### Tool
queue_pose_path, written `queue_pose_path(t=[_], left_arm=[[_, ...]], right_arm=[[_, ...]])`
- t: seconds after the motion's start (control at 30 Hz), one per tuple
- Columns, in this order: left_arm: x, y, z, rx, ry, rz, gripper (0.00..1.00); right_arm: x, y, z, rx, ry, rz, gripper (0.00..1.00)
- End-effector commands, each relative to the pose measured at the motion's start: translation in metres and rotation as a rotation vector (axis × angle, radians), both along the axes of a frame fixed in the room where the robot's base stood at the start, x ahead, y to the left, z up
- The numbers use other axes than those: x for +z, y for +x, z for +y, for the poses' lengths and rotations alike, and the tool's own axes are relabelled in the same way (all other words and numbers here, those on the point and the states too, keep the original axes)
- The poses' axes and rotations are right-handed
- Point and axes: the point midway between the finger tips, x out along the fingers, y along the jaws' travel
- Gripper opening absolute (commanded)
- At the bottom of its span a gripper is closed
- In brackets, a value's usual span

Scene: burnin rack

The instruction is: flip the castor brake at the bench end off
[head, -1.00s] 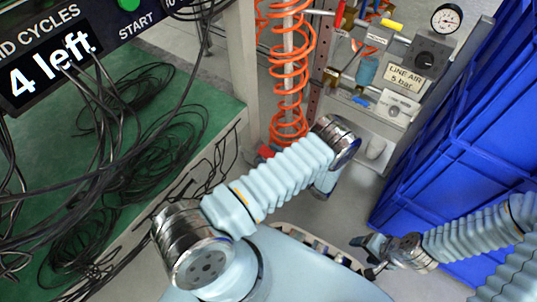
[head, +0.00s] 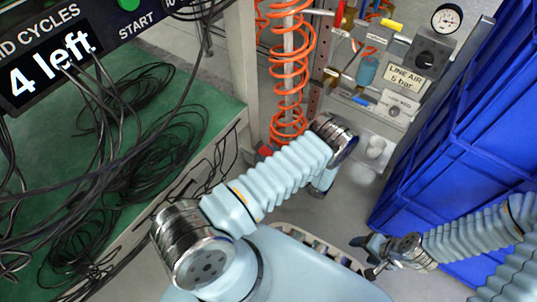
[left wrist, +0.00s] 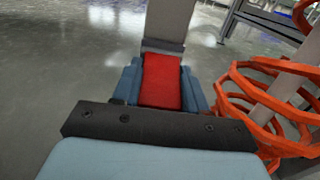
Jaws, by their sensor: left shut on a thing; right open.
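The castor brake is a red pedal (left wrist: 162,82) at the foot of a pale upright post in the left wrist view. My left gripper (left wrist: 162,90) has its blue-grey fingers on both sides of the pedal and is shut on it. In the head view a small red part (head: 265,151) shows by the bench leg, left of my left forearm. My left fingers are hidden behind my arm there. My right gripper (head: 364,256) is open and empty, low at the right in the head view. Whether the pedal is up or down I cannot tell.
An orange coiled hose (head: 289,90) hangs beside the bench leg and lies close right of my left gripper in the left wrist view (left wrist: 270,100). Black cables (head: 130,150) cover the green bench. An air panel (head: 400,85) and blue crates (head: 450,140) stand at right.

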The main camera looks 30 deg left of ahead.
Motion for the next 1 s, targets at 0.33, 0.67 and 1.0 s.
queue_pose_path(t=[0.33,0.67,1.0], left_arm=[[0.008,0.000,-0.002,0.002,-0.097,0.008,0.00],[0.017,-0.001,-0.003,0.002,-0.318,0.025,0.00],[0.020,-0.001,-0.003,0.001,-0.473,0.038,0.00]], right_arm=[[0.015,-0.001,0.000,0.002,0.000,0.002,0.68],[0.043,-0.002,0.001,0.005,0.002,0.008,0.68],[0.057,-0.002,0.000,0.005,0.000,0.008,0.68]])
